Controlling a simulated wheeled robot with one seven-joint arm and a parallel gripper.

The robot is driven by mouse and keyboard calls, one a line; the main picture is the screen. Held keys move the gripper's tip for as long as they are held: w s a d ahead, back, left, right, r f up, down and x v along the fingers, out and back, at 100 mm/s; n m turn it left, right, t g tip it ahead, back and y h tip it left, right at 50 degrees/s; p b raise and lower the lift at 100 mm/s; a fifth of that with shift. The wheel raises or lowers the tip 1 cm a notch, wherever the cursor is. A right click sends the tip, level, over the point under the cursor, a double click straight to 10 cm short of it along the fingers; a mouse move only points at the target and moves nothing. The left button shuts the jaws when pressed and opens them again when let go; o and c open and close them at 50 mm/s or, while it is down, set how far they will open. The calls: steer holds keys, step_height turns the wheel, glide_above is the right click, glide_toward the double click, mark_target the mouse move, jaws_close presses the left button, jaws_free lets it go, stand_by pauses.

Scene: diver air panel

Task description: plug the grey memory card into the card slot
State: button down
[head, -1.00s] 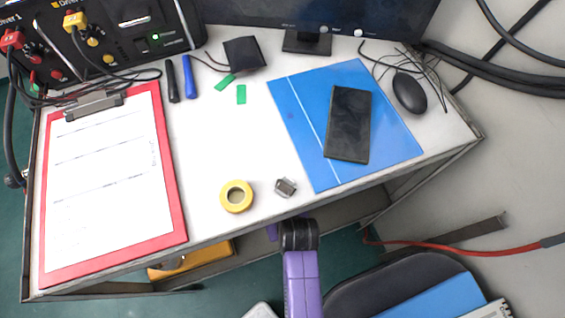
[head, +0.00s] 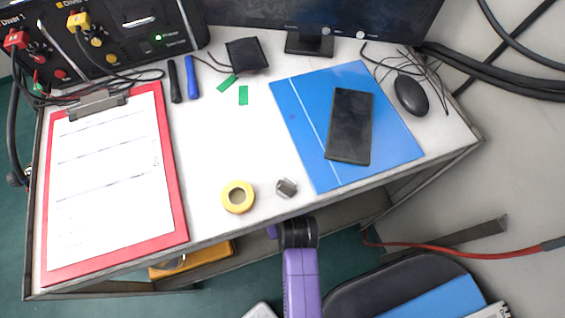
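A small grey, metallic-looking object (head: 287,187) lies near the front edge of the white table, right of the tape roll. It is too small to tell whether it is the memory card. I cannot make out a card slot for sure. A black panel box (head: 110,45) with a lit green lamp stands at the back left, and a small black box (head: 246,54) with a cable lies at the back of the table. My purple arm shows at the bottom centre, below the table's front edge. My gripper does not show.
The table (head: 235,145) carries a red clipboard (head: 178,205), yellow tape roll (head: 238,211), two pens, two green pieces (head: 243,95), a blue folder (head: 300,130) with a dark phone (head: 350,125), a mouse (head: 410,95) and a monitor (head: 330,14). The table's middle is clear.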

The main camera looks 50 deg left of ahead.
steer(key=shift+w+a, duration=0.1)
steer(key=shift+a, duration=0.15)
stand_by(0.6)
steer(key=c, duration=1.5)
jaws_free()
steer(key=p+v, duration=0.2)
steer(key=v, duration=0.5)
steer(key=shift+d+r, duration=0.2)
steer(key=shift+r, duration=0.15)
